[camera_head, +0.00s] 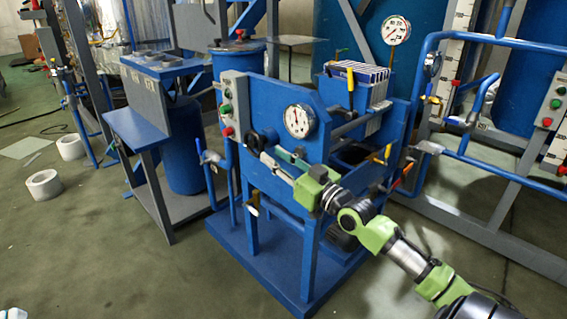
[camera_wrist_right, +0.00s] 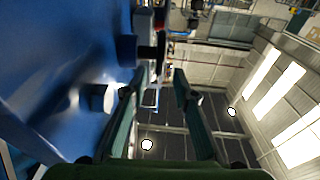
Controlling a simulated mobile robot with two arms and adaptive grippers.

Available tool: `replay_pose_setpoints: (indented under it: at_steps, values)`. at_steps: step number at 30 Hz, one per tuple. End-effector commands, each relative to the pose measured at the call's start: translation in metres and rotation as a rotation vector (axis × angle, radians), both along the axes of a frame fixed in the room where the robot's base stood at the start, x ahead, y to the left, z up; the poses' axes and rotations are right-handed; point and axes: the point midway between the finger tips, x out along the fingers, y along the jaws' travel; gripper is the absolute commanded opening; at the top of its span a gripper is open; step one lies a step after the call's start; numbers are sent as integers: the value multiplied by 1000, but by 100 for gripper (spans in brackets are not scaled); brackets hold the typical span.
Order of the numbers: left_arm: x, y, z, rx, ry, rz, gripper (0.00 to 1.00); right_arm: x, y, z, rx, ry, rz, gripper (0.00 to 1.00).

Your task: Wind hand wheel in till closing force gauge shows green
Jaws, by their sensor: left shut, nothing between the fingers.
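The blue press frame (camera_head: 285,95) stands in the middle of the head view. The black hand wheel (camera_head: 254,143) sits on its front face at the left; a dark wheel-like part (camera_wrist_right: 160,51) shows edge-on in the right wrist view. A round white gauge (camera_head: 299,121) is on the same face, right of the wheel; its needle points roughly upward, but its colour zones are too small to read. My right gripper (camera_head: 279,161) is beside the wheel, its teal fingers apart and nothing seen between them. Contact with the wheel cannot be told.
A grey button box (camera_head: 234,104) is left of the wheel. White plates (camera_head: 368,84) and a yellow-handled lever (camera_head: 350,82) are behind the face. Blue pipe rails (camera_head: 475,160) stand at right, a blue bench (camera_head: 143,130) at left.

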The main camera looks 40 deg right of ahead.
Motion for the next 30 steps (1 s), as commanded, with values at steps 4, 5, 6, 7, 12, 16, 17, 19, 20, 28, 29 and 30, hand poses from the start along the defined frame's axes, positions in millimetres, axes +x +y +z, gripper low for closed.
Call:
replay_pose_setpoints:
  at_steps: [4, 5, 6, 7, 12, 16, 17, 19, 20, 28, 29, 30]
  values:
    - [0, 0, 0, 0, 0, 0, 0, -16, -2, -4, 0, 3, -1, 26]
    - [0, 0, 0, 0, 0, 0, 0, -18, -2, -4, 0, 1, -1, 26]
    - [0, 0, 0, 0, 0, 0, 0, -21, -2, -4, 0, 1, 0, 26]
    - [0, 0, 0, 0, 0, 0, 0, -22, -2, -4, 0, 1, 0, 26]
    - [0, 0, 0, 0, 0, 0, 0, -26, -2, -4, 0, -1, -1, 26]
    - [0, 0, 0, 0, 0, 0, 0, -26, -2, -3, 0, -1, -1, 26]
    - [0, 0, 0, 0, 0, 0, 0, -26, -2, -4, 0, -1, -1, 26]
    - [0, 0, 0, 0, 0, 0, 0, -26, -2, -4, 0, -1, -1, 26]
    - [0, 0, 0, 0, 0, 0, 0, -26, -2, -4, 0, -1, -1, 26]
    - [0, 0, 0, 0, 0, 0, 0, -26, -2, -4, 0, -1, -1, 26]
    - [0, 0, 0, 0, 0, 0, 0, -26, -2, -4, 0, -1, -1, 26]
    - [0, 0, 0, 0, 0, 0, 0, -26, -2, -4, 0, -1, -1, 26]
